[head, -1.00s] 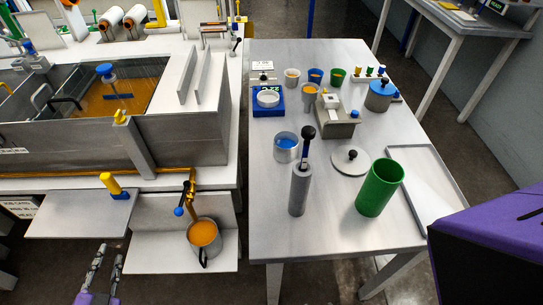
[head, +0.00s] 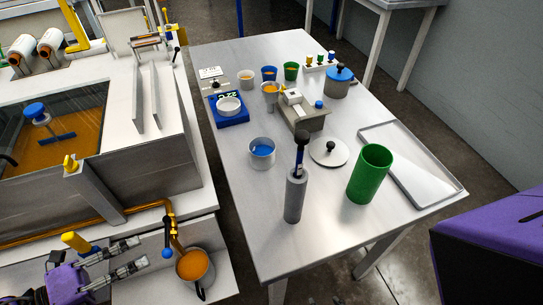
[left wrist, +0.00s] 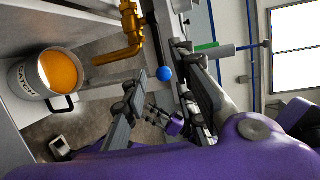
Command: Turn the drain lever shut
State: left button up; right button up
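The drain lever ends in a blue ball knob (head: 167,253) at the brass drain pipe (head: 172,222), at the tank's front right corner. My left gripper (head: 137,254) is open, just left of the knob, its fingers pointing toward it. In the left wrist view the blue knob (left wrist: 164,73) shows between the two spread fingers (left wrist: 163,64); I cannot tell whether either touches it. A pot of orange resin (head: 195,265) stands below the drain outlet, and shows at the left of the wrist view (left wrist: 60,72).
A yellow-handled part (head: 76,241) stands close behind my left gripper. The resin tank (head: 150,165) rises behind the drain. The table (head: 240,195) to the right holds a grey cylinder (head: 295,195), a green cup (head: 369,174) and a tray (head: 440,197).

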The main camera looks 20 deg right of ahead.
aim_at(166, 244)
pick_arm(q)
jog(key=p+x, duration=0.1)
jog(key=x, duration=0.5)
jog(key=shift+w+d, duration=0.2)
grip_shut()
jog(key=shift+f, duration=0.1)
